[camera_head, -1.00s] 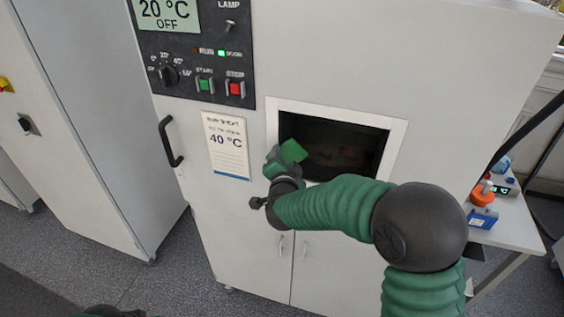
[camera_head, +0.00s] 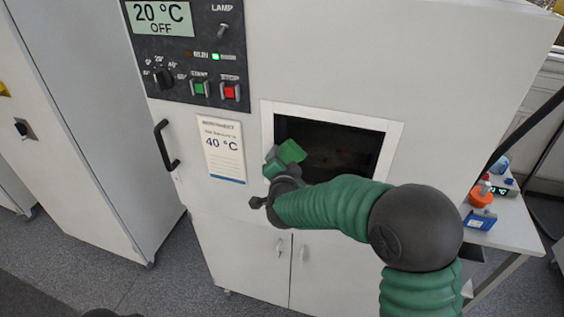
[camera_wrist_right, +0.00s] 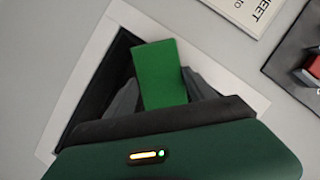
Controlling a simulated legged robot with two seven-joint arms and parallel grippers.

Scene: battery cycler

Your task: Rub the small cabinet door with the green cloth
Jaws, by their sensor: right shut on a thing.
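The green cloth (camera_head: 291,152) is a small folded piece held in my right gripper (camera_head: 280,160), in front of the lower left part of the dark window. In the right wrist view the green cloth (camera_wrist_right: 160,74) sticks out between the two grey fingers of the right gripper (camera_wrist_right: 165,90), with the dark pane and its white frame behind. I cannot tell whether the cloth touches the window. The two small cabinet doors (camera_head: 250,252) (camera_head: 325,270) are at the bottom of the white cabinet, below my right arm, and look closed. My left gripper is not in view.
The white cabinet carries a control panel (camera_head: 190,50), a paper card (camera_head: 222,150) and a black handle (camera_head: 165,145). The window's white frame (camera_head: 394,140) surrounds the pane. A side table (camera_head: 510,230) with small devices stands at right; another tall cabinet (camera_head: 85,120) stands at left.

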